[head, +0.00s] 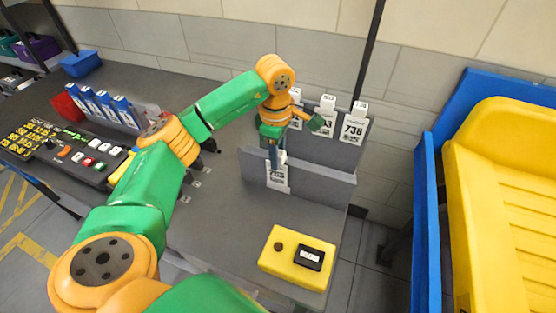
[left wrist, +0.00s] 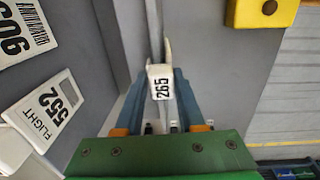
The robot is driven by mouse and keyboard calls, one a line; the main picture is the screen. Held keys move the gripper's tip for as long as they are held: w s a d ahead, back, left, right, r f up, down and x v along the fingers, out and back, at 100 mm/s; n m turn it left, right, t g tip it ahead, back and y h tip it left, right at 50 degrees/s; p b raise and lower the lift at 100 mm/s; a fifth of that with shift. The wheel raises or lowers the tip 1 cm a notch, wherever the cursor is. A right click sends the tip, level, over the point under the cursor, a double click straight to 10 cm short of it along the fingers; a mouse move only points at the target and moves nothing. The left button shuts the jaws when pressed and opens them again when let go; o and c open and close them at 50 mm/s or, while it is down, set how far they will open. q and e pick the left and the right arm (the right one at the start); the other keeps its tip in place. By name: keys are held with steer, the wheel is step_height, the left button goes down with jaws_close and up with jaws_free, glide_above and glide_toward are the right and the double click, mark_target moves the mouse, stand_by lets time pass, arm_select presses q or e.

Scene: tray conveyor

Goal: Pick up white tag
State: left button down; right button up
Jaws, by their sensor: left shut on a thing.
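My left gripper (head: 276,158) points down at the low grey front panel (head: 318,178) of a rack. It is shut on a white tag (head: 277,179), which shows in front of that panel. In the left wrist view the tag (left wrist: 161,82) sits between the two blue-grey fingers (left wrist: 160,97) and reads 265. I cannot tell whether it still touches the panel. Other white tags stand on the back panel, one reading 738 (head: 354,128); the wrist view shows one reading 552 (left wrist: 48,110). My right gripper is out of view.
A yellow box with a black display (head: 281,260) lies at the counter's front right. A control panel with coloured buttons (head: 75,150) and several blue-and-white items (head: 105,104) are at the left. A yellow tray (head: 505,180) in a blue frame stands right.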

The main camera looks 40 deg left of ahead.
arm_select(q)
step_height(320, 180, up, 6)
steer(key=shift+r, duration=0.2)
steer(key=shift+s+d+r+b, duration=0.1)
steer(key=shift+s+r+b, duration=0.05)
steer(key=shift+s+b, duration=0.2)
steer(key=s+d+b, duration=0.3)
steer(key=s+d, duration=0.1)
steer(key=s, duration=1.4)
steer(key=shift+s+d, duration=0.2)
steer(key=shift+s, duration=0.1)
step_height(320, 180, up, 6)
steer(key=p, duration=0.6)
steer(key=shift+r+p, duration=0.25)
steer(key=shift+p, duration=0.15)
